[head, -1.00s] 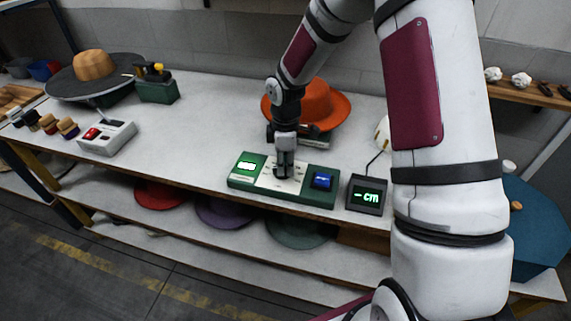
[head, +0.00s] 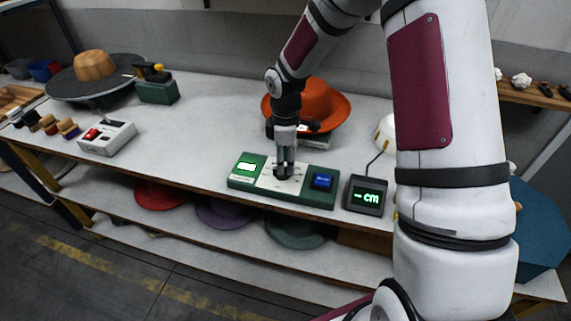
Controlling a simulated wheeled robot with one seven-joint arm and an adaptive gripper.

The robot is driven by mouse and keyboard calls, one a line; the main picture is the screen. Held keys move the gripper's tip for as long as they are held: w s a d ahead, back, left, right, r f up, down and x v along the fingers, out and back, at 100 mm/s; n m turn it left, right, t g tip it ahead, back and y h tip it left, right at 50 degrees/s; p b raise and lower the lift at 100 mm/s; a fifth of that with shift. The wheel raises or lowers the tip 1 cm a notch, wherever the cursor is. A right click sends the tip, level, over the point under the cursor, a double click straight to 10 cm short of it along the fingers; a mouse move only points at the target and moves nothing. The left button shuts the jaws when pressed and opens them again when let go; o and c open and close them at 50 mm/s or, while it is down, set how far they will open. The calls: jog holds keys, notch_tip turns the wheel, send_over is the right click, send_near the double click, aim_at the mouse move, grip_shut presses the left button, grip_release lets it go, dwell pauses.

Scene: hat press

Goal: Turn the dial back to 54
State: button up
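The green control box (head: 310,195) lies near the front edge of the table. The digits on the green display are too small to read. Whether the fingers are closed on the dial does not show clearly.
An orange hat (head: 325,104) sits behind my gripper. A grey box with a red switch (head: 106,138) stands at the left. The tabletop between it and the green box is clear.

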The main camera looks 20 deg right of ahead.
aim_at(285, 168)
notch_tip(285, 168, up, 10)
dwell(0.4)
jog(key=s+r+m+t+h, duration=0.15)
jog(key=s+r+m, duration=0.45)
jog(key=s+r, duration=0.7)
jog(key=s+r+m+t, duration=0.2)
jog(key=s+m, duration=0.2)
jog(key=s, duration=0.3)
jog(key=s+a+r+m+t+y, duration=0.1)
jog(key=s+r+m, duration=0.1)
jog(key=s+m, duration=0.2)
jog(key=s, duration=0.3)
jog(key=shift+a+r+t, duration=0.2)
jog(key=shift+r+t, duration=0.1)
jog(key=shift+t, duration=0.05)
